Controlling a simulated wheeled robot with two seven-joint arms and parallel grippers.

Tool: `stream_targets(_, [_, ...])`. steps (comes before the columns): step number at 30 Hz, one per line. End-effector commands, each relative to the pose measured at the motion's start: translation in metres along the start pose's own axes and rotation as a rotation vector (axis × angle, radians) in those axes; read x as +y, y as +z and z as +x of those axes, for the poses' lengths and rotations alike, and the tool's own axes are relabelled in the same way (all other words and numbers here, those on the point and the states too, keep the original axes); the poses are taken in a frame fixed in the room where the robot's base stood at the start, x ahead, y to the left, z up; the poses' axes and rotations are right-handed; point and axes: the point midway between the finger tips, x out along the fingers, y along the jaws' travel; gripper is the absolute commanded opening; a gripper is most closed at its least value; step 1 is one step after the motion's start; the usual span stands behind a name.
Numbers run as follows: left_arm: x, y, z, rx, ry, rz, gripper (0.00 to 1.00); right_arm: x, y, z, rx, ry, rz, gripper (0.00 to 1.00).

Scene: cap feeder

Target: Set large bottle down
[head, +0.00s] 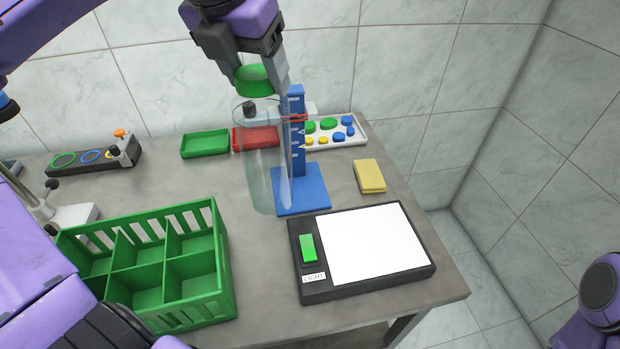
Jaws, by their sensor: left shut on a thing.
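The large bottle (262,170) is a tall clear cylinder with a green cap (254,80). My left gripper (260,82) comes down from above and is shut on the cap. The bottle hangs nearly upright below it, just left of the blue height gauge (296,140), which has a red marker and a square blue base (312,195). The bottle's lower end overlaps the left edge of that base in the picture. I cannot tell whether its bottom touches the table. My right gripper is out of view.
A green divided crate (225,260) stands front left, a light panel (310,290) front right. Behind are a green tray (205,143), a red tray (240,140) and a white tray (355,139) of caps. A yellow block (369,175) lies at right. Grey table (255,300) shows between crate and panel.

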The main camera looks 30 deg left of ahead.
Motion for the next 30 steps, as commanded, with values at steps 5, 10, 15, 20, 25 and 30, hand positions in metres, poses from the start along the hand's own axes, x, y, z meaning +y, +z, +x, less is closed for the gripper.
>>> stream_targets(5, [0.001,0.007,0.005,-0.003,0.001,0.000,0.00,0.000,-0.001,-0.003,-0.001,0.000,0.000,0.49])
stream_targets(10, [0.002,0.026,0.024,0.000,0.000,-0.002,0.00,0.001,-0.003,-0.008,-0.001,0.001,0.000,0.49])
stream_targets(15, [0.003,0.050,0.049,0.000,-0.001,-0.001,0.00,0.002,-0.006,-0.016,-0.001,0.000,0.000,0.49])
stream_targets(20, [0.004,0.072,0.077,0.001,-0.001,0.002,0.00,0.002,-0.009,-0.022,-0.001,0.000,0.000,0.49])
stream_targets(25, [0.005,0.082,0.112,-0.001,0.000,0.002,0.00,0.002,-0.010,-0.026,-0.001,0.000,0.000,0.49])
stream_targets(30, [0.006,0.088,0.131,-0.004,-0.001,0.002,0.00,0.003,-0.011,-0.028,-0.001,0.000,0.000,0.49])
